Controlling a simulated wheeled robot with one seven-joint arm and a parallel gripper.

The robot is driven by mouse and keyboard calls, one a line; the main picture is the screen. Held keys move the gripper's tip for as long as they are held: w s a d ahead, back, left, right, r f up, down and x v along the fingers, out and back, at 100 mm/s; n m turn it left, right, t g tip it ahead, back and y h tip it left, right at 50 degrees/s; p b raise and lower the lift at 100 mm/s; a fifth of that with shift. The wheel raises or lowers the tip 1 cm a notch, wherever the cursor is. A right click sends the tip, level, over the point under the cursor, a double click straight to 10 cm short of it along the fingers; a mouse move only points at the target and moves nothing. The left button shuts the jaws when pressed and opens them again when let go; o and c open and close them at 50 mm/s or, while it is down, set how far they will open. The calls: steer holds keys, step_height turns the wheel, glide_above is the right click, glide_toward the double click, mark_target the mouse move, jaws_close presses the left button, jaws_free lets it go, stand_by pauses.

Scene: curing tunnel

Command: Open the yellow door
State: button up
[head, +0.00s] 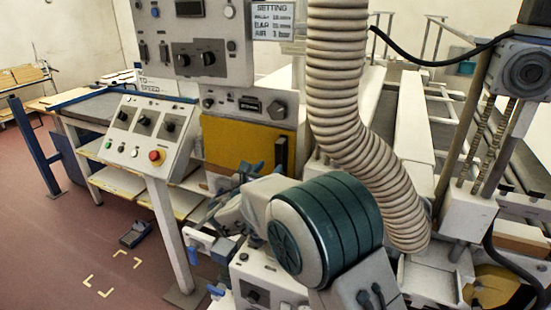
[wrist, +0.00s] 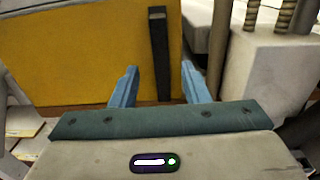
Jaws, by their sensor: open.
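The yellow door (head: 236,146) is a flat panel below the grey control boxes in the head view. It looks shut. A dark vertical bar handle (head: 281,155) is on its right side. In the wrist view the door (wrist: 80,55) fills the upper left, and the handle (wrist: 159,55) stands upright near its right edge. The handle lies between the fingers' directions in the picture; I see no contact.
A ribbed hose (head: 345,110) hangs close to the right of the door. A slanted control panel (head: 146,135) on a post (head: 170,235) stands to the left. A white machine block (wrist: 262,70) is right of the fingers. Open red floor (head: 60,220) lies at the left.

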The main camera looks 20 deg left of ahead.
mark_target(278, 158)
steer(key=w, duration=0.5)
steer(key=shift+w+d+p, duration=0.15)
steer(key=shift+d+p, duration=0.1)
steer(key=shift+p, duration=0.15)
jaws_close()
